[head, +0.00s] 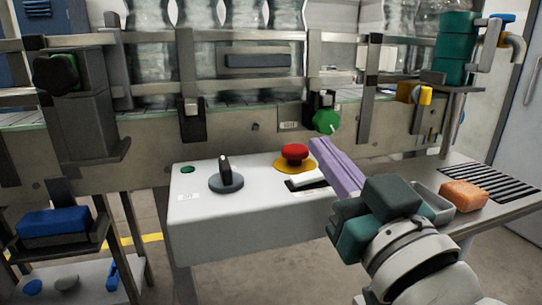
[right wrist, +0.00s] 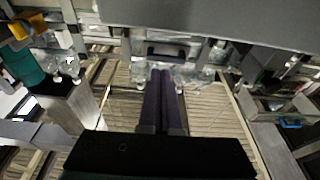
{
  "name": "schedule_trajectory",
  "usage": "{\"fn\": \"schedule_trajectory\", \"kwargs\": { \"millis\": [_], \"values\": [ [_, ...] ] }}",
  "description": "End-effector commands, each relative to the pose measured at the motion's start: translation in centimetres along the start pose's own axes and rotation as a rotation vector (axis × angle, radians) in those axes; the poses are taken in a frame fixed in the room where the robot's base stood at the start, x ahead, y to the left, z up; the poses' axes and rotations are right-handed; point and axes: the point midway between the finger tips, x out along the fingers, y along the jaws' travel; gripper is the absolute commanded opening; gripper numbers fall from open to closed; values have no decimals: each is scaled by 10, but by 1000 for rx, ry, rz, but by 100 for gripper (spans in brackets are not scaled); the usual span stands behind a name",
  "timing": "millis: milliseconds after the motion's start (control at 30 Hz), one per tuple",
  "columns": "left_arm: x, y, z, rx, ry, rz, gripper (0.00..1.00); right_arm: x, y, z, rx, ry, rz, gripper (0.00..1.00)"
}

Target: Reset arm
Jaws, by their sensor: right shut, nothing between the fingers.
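My right gripper (head: 318,147) comes in from the lower right in the head view. Its long purple fingers are shut against each other with nothing between them. The fingers are in front of the right part of the white control box (head: 215,230), beside a red mushroom button (head: 294,153) on a yellow base. I cannot tell whether they touch anything. In the right wrist view the closed fingers (right wrist: 161,76) point away toward the machine. My left gripper is not in view.
The box also carries a black rotary knob (head: 226,176), a small green button (head: 187,169) and a white rocker (head: 308,180). Behind it runs a conveyor with rails, clear bottles and a green knob (head: 326,122). An orange sponge-like block (head: 464,195) lies on the right side shelf.

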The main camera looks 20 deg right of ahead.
Motion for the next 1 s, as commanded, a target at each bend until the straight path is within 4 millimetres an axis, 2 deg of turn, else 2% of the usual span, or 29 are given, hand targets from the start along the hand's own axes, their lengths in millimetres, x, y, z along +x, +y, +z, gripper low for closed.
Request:
{"fn": "schedule_trajectory", "kwargs": {
  "millis": [100, 200, 533, 667, 767, 867, 1000],
  "values": [
    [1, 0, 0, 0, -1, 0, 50, -13, 0, 0, 0, 0, -1, 0],
    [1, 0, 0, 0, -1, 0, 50, -17, 0, -1, 0, 2, -1, 0],
    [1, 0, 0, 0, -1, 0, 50, -18, 0, -1, -1, 2, 0, 0],
    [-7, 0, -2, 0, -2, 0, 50, -18, 4, -1, -5, -55, 11, 0],
    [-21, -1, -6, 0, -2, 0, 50, -24, 14, 3, -12, -193, 33, 0],
    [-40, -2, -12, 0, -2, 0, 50, -41, 24, 10, -19, -401, 52, 0],
    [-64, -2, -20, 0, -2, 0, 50, -85, 29, 18, -27, -731, 48, 0]
  ]
}}
